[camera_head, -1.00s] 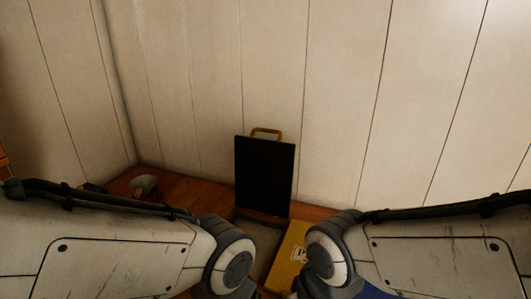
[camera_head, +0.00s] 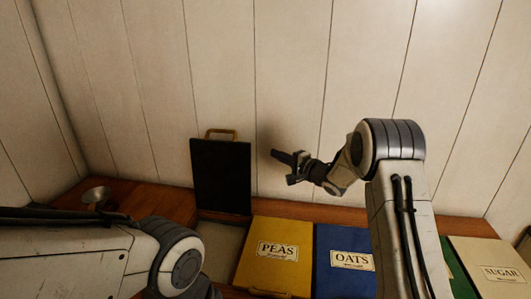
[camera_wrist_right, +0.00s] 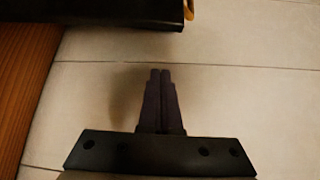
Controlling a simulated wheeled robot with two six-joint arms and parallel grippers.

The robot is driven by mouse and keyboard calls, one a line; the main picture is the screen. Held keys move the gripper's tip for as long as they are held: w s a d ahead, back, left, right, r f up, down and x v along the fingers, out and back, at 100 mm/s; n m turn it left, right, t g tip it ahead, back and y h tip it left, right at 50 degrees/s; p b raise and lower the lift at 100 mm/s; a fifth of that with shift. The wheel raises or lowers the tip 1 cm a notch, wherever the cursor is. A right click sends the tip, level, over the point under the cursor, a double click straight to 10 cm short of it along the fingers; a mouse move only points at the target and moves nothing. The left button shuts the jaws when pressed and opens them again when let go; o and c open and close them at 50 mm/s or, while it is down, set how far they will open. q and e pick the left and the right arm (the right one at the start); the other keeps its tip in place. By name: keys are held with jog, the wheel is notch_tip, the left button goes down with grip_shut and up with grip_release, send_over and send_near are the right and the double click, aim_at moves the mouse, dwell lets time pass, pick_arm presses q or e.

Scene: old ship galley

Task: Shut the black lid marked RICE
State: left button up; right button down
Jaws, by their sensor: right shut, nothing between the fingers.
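The black lid (camera_head: 221,176) stands open and upright near the back wall, with a brass handle (camera_head: 221,133) on its top edge. Its RICE marking does not show from this side. The open bin (camera_head: 219,236) under it is partly hidden by my left arm. My right gripper (camera_head: 283,157) is shut and empty, in the air to the right of the lid and apart from it. In the right wrist view, the shut fingers (camera_wrist_right: 160,75) point toward the wall, and the edge of the black lid (camera_wrist_right: 95,14) shows at upper left. My left gripper is out of view.
To the right of the open bin are shut lids: yellow PEAS (camera_head: 270,257), blue OATS (camera_head: 343,262), a green one (camera_head: 461,275) and cream SUGAR (camera_head: 494,265). A metal funnel-like object (camera_head: 96,196) is on the wooden counter at left. The plank wall (camera_head: 290,80) stands close behind.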

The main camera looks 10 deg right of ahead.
jog(key=w+a+p, duration=0.3)
jog(key=a+p, duration=0.2)
jog(key=a, duration=0.1)
jog(key=shift+w+a, duration=0.3)
jog(key=shift+w, duration=0.1)
jog(key=shift+f, duration=0.1)
dwell(0.4)
